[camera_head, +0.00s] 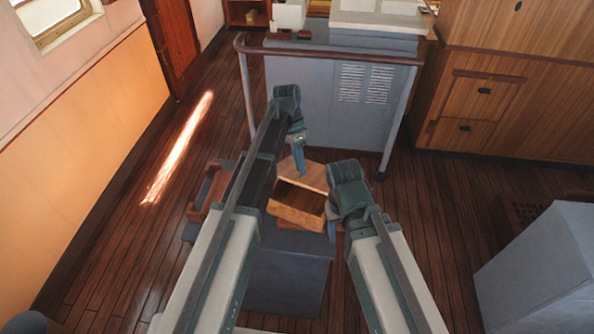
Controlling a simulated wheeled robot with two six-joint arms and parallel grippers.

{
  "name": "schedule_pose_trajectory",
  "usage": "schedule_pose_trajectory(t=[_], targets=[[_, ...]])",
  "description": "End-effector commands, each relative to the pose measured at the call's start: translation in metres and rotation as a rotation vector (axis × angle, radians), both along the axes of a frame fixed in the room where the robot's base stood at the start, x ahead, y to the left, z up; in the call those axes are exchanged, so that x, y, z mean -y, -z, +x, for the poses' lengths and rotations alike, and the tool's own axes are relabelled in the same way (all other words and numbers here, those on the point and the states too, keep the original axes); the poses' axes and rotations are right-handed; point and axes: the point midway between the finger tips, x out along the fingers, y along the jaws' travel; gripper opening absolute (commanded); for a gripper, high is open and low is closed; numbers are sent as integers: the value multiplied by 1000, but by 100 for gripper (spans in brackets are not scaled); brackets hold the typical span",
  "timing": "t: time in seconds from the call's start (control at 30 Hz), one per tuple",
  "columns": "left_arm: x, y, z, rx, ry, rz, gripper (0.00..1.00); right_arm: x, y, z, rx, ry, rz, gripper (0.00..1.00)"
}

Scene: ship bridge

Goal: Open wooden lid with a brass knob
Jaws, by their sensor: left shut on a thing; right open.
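A small wooden box (293,214) stands on a blue-grey stand in the middle of the head view, and its dark inside shows from above. Its lighter wooden lid (316,176) is at the far side of the opening, raised or tilted back; the exact angle is hard to tell. My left gripper (301,173) points down at the lid and is shut at its knob. The brass knob is hidden by the fingers. My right gripper (332,232) is open beside the right end of the box, partly hidden by its own wrist.
The blue-grey stand (290,270) bears the box. A reddish wooden object (206,190) sits at its left. A grey console with a handrail (330,56) stands behind. A grey block (545,265) is at the lower right. Plank floor is clear on the left.

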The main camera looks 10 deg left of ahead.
Motion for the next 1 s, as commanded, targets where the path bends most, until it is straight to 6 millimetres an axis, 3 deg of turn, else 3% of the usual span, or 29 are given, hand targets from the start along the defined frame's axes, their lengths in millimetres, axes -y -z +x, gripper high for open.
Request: schedule_pose_trajectory(t=[0.03, 0.23, 0.83, 0.87, 1.0], targets=[[2, -5, 9, -22, 0, 6, 0, 0, -4, 0, 0, 0, 0, 55], [4, -13, 17, -93, -1, 29, 0, 0, -8, 0, 0, -1, 0, 55], [5, -17, 18, -129, 0, 40, 0, 0, -9, 0, 0, -1, 0, 55], [5, -17, 18, -129, 0, 40, 34, 0, -9, 0, 0, -1, 0, 55], [5, -17, 18, -128, -1, 40, 58, 0, -9, 0, 0, -1, 0, 55]])
